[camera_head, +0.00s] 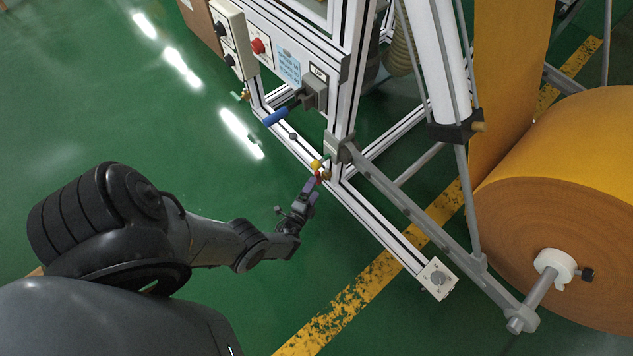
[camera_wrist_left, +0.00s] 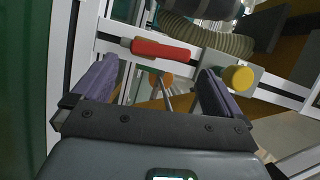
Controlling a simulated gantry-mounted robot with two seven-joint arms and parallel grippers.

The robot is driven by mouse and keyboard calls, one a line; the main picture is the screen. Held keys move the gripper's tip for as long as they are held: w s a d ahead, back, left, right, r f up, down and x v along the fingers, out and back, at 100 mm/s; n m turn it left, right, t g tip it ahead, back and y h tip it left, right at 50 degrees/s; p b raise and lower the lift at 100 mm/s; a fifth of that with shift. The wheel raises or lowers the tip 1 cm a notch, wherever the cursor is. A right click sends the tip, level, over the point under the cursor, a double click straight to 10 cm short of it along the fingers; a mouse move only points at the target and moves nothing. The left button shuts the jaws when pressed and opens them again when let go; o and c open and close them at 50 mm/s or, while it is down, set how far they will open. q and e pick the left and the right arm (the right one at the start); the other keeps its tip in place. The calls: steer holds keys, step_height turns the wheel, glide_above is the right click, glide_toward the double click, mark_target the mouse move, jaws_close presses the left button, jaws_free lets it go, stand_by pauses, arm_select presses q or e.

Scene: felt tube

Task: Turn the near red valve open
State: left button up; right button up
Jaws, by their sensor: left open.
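The near red valve handle (camera_head: 319,177) is small in the head view, low on the white frame, just past my left fingertips. In the left wrist view the red handle (camera_wrist_left: 160,49) lies crosswise ahead of the gap between my fingers. My left gripper (camera_head: 312,190) is open, and its two purple fingers also show in the left wrist view (camera_wrist_left: 155,82). No finger is seen closed on the handle. A yellow round knob (camera_wrist_left: 238,77) is beside the right finger there; a yellow part (camera_head: 316,164) also shows in the head view. My right gripper is out of view.
A large orange felt roll (camera_head: 570,190) is at right. A ribbed hose (camera_wrist_left: 220,37) runs behind the valve. Green floor (camera_head: 130,120) is clear at left.

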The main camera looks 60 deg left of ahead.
arm_select(q)
steer(key=p+v, duration=0.1)
steer(key=v, duration=0.5)
steer(key=shift+s, duration=0.2)
steer(key=shift+d, duration=0.15)
steer(key=shift+c, duration=0.5)
